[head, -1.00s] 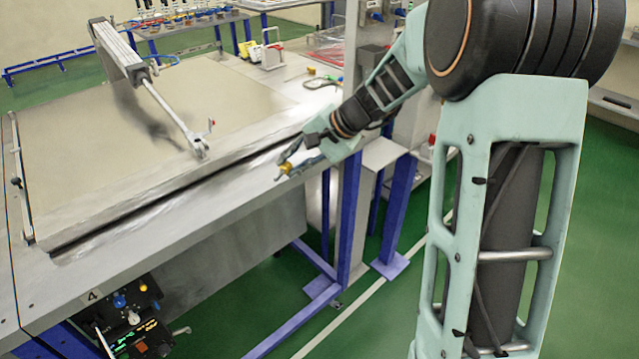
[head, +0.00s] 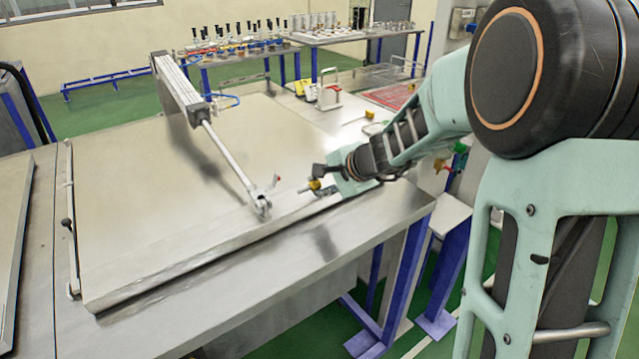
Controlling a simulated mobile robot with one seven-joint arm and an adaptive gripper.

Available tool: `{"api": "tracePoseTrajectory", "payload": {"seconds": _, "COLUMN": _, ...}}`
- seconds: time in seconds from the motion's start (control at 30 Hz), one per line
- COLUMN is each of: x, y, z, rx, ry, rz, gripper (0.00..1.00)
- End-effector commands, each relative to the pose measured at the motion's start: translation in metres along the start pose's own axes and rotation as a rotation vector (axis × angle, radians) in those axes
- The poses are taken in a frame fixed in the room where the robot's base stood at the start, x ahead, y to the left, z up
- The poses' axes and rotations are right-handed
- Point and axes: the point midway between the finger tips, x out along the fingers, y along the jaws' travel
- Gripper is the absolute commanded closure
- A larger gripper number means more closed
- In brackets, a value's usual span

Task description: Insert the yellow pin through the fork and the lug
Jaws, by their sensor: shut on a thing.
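The yellow pin (head: 314,185) is held in my gripper (head: 322,188), whose fingers are shut on it. A thin part of the pin points left, toward the cylinder rod's end. The fork (head: 262,205) is at the lower end of the rod (head: 228,158), near the front edge of the large metal lid (head: 150,215). The lug is too small to tell apart from the fork here. My gripper is to the right of the fork and apart from it, above the lid's front right part.
A pneumatic cylinder (head: 178,88) slants down over the lid. A small red-tipped part (head: 277,179) stands beside the fork. A small yellow object (head: 369,115) lies on the worktop behind my arm. The table's front strip (head: 330,240) is clear.

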Motion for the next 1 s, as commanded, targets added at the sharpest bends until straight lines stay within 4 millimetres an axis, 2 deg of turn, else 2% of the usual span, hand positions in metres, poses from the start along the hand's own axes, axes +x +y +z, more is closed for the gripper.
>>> {"api": "tracePoseTrajectory", "payload": {"seconds": 0.73, "x": 0.001, "y": 0.001, "z": 0.000, "rx": -0.001, "ry": 0.001, "rz": -0.008, "gripper": 1.00}}
{"api": "tracePoseTrajectory", "payload": {"seconds": 1.0, "x": 0.000, "y": 0.000, "z": 0.026, "rx": -0.001, "ry": -0.001, "rz": -0.008, "gripper": 1.00}}
